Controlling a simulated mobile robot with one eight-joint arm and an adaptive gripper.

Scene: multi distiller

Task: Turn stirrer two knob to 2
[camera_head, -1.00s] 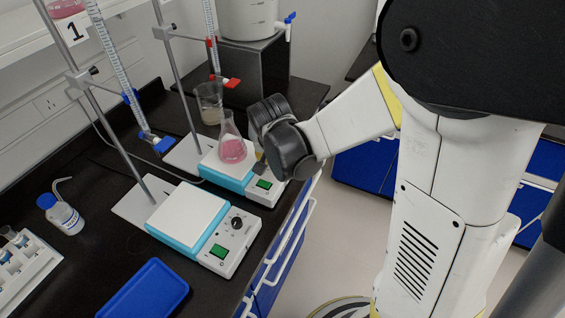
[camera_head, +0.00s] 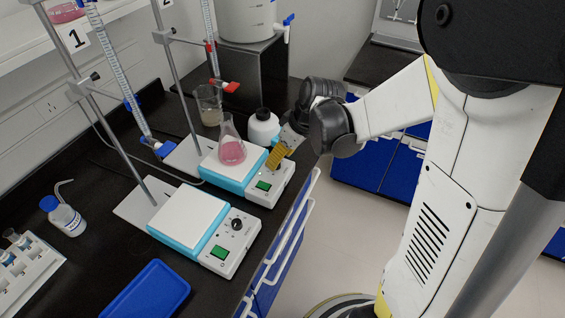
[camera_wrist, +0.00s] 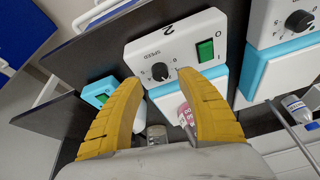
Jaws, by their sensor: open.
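Stirrer two (camera_head: 225,174) is the farther white and light-blue unit in the head view, with a flask of pink liquid (camera_head: 232,151) on its plate. Its front panel shows in the wrist view (camera_wrist: 180,45), marked "2" and upside down. Its black speed knob (camera_wrist: 160,71) appears between my fingertips, with a green switch (camera_wrist: 204,50) beside it. The knob's exact setting is too small to read. My gripper (camera_wrist: 160,80) is open, its yellow fingers either side of the knob in the picture. Contact cannot be told. In the head view my gripper (camera_head: 277,158) hides the knob.
The nearer stirrer (camera_head: 190,216) stands in front, its plate empty. Metal stands and burettes rise behind both stirrers. A white bottle (camera_head: 263,129) and a beaker (camera_head: 209,106) stand near the flask. A blue tray (camera_head: 148,291) lies at the bench front. The bench edge is close to my arm.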

